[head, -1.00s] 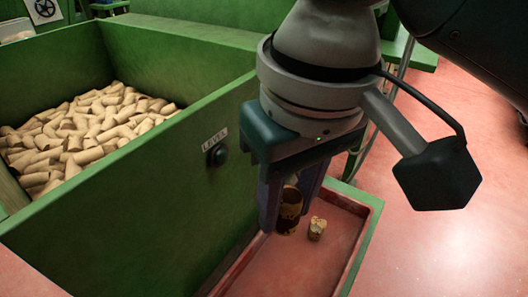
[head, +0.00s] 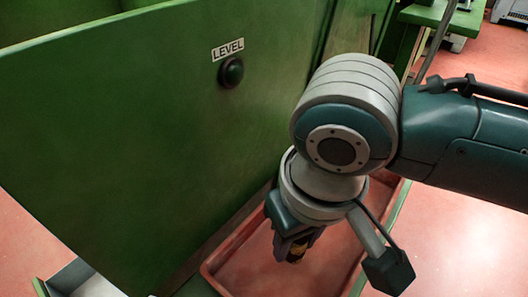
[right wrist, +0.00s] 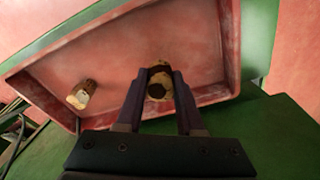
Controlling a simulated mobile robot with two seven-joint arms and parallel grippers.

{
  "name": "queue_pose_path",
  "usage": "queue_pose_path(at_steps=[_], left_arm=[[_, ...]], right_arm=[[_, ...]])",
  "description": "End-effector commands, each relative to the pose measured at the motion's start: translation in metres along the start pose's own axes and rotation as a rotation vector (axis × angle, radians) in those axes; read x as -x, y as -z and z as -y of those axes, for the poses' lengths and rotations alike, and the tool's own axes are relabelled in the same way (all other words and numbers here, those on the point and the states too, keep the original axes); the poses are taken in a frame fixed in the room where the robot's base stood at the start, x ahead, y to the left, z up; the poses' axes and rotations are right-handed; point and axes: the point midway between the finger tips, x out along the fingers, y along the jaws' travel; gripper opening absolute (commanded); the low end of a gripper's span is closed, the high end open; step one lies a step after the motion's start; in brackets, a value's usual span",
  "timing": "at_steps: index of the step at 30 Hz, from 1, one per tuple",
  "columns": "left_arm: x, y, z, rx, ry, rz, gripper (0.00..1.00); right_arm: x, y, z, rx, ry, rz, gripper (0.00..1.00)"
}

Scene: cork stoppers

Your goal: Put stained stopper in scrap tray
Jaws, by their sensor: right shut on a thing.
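The stained stopper (head: 297,252), a cork with dark brown staining, is between the fingers of my right gripper (head: 292,250). The right wrist view shows this stopper (right wrist: 159,84) with the shut fingers (right wrist: 158,76) on either side of it. A shallow red tray (head: 335,258) lies below the gripper, beside the green bin; it also shows in the right wrist view (right wrist: 115,75). I cannot tell whether the stopper touches the tray floor. Another cork stopper (right wrist: 81,95), dark at one end, lies in the tray. My left gripper is not in view.
The tall green bin wall (head: 130,140) with a LEVEL label (head: 228,48) and a dark round button (head: 231,72) stands left of my right arm. A grey tray (head: 72,276) shows at the lower left. Red floor lies open at the right.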

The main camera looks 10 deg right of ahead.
Motion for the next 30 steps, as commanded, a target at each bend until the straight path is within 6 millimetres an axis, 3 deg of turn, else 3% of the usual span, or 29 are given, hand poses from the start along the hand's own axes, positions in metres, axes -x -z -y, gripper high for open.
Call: queue_pose_path(at_steps=[1, 4, 16, 17, 24, 30], left_arm=[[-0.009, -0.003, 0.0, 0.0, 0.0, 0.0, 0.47], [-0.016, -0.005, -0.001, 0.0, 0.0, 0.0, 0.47], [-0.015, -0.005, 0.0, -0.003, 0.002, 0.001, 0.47], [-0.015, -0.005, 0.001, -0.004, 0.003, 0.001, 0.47], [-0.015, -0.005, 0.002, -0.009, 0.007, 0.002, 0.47], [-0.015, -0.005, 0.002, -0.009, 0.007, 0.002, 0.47]], right_arm=[[-0.014, -0.003, 0.0, 0.0, -0.001, 0.003, 0.0], [-0.028, -0.004, 0.0, 0.0, -0.001, 0.002, 0.0], [-0.032, -0.004, 0.0, 0.0, 0.0, 0.002, 0.0], [-0.031, -0.004, 0.0, 0.0, 0.0, 0.002, 0.39], [-0.031, -0.004, 0.0, 0.0, 0.0, 0.001, 0.66], [-0.031, -0.004, 0.0, 0.0, 0.0, 0.001, 0.67]])
